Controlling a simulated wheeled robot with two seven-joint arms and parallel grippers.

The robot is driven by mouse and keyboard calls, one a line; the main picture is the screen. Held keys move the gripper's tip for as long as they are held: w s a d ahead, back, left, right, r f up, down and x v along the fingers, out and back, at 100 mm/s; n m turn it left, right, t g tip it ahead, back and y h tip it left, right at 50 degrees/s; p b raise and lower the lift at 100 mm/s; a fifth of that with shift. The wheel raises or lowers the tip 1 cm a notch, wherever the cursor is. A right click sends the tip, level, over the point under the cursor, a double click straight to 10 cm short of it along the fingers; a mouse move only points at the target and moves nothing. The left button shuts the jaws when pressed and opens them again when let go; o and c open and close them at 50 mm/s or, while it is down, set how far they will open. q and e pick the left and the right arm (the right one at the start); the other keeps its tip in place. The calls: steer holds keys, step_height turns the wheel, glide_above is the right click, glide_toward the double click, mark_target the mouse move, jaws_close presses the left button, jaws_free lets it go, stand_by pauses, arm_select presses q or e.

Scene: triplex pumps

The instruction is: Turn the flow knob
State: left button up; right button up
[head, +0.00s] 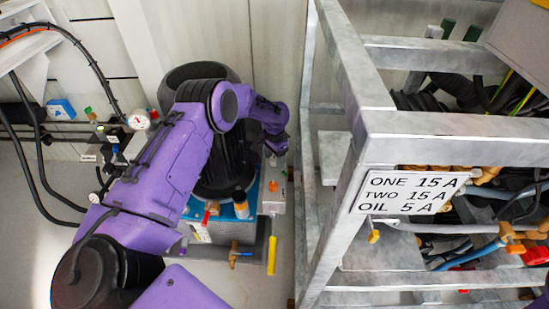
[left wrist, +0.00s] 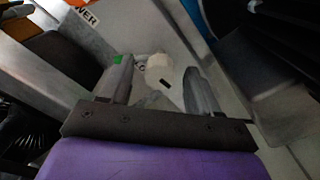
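My left arm reaches across the head view, and its gripper (head: 277,146) points down beside the dark motor, above a grey box (head: 272,198). In the left wrist view the two grey fingers (left wrist: 158,82) stand apart. A pale, rounded knob (left wrist: 158,66) with a dark slot-like mark below it shows between the fingertips, with a gap on each side. It looks like the flow knob, but I cannot be sure. In the head view the gripper and wrist hide that spot. My right gripper is not in view.
A grey metal frame (head: 382,128) with a sign (head: 410,192) stands just right of the gripper. A yellow-handled valve (head: 272,254) hangs below the box. A pressure gauge (head: 139,120) and hoses are at the left. The dark motor (head: 222,165) sits close left of the gripper.

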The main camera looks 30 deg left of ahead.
mark_target(275, 158)
arm_select(q)
step_height(275, 158, up, 10)
steer(key=p, duration=0.1)
steer(key=shift+r, duration=0.25)
stand_by(0.6)
